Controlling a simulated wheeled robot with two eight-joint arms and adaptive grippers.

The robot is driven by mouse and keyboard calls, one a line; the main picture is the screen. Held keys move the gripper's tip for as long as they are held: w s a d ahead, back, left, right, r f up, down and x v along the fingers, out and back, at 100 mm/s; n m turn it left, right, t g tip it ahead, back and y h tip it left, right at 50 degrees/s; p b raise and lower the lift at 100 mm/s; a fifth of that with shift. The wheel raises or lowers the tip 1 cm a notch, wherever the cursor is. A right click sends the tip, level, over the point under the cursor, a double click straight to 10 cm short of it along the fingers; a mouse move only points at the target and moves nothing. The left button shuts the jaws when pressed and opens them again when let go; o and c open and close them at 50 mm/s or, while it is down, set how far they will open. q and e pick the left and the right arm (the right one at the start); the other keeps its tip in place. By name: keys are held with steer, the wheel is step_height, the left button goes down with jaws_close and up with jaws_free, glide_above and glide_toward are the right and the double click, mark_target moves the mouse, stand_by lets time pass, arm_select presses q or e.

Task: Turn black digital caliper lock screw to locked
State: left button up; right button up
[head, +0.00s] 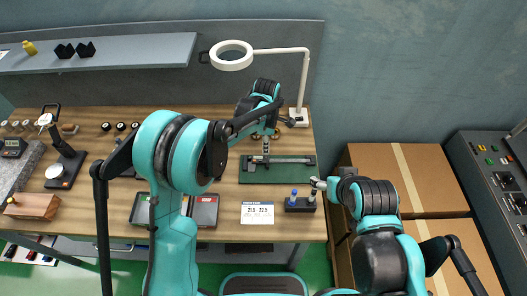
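The digital caliper (290,160) lies flat across a dark green mat (295,178) on the wooden bench. Its long bar runs left to right, with its head toward the left. My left gripper (266,150) reaches down from above, at or just over the caliper's head. Whether it touches is unclear, and its finger gap is too small to read. The lock screw is too small or hidden by the gripper to make out. My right gripper (318,184) is at the bench's right edge, away from the caliper, beside a small black holder (300,204); its fingers are unclear.
A white card reading 21.5 - 22.5 (257,213) and dark trays (203,211) lie in front of the mat. A ring lamp (232,55) stands behind on a white base (298,117). A gauge stand (65,160) is at left. Cardboard boxes (400,180) are right of the bench.

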arm_select(q)
step_height(320, 180, down, 5)
steer(key=shift+r+b, duration=0.2)
steer(key=shift+b, duration=0.15)
jaws_close()
